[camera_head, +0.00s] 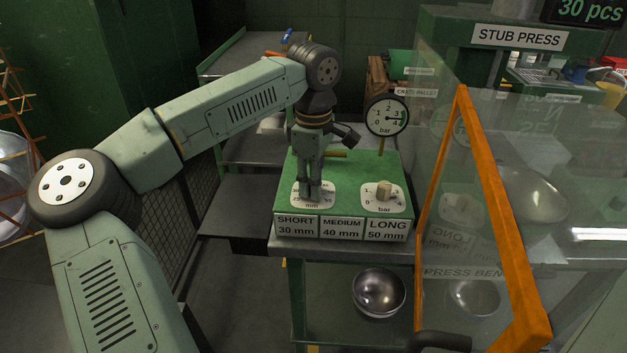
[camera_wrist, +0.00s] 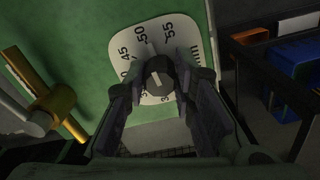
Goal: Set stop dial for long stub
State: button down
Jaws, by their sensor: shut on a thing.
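The stop dial's white plate, marked in mm, lies on the left of the green bench top; its scale plate (camera_wrist: 182,28) shows 45, 50 and 55 in the wrist view. Its dark round knob (camera_wrist: 158,74) stands between my fingers. My gripper (camera_head: 310,192) points straight down over this plate and is shut on the knob, one finger on each side. The label strip (camera_head: 342,228) on the bench front reads SHORT 30 mm, MEDIUM 40 mm, LONG 50 mm.
A second dial (camera_head: 384,191), marked in bar, sits to the right, with a round pressure gauge (camera_head: 387,116) behind it. The orange-framed clear guard (camera_head: 436,185) stands close on the right. A metal bowl (camera_head: 379,292) rests on the shelf below.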

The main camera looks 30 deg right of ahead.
jog(key=c, duration=1.3)
grip_release()
jog(key=shift+c, duration=0.2)
jog(key=shift+r, duration=0.1)
notch_tip(320, 180, up, 12)
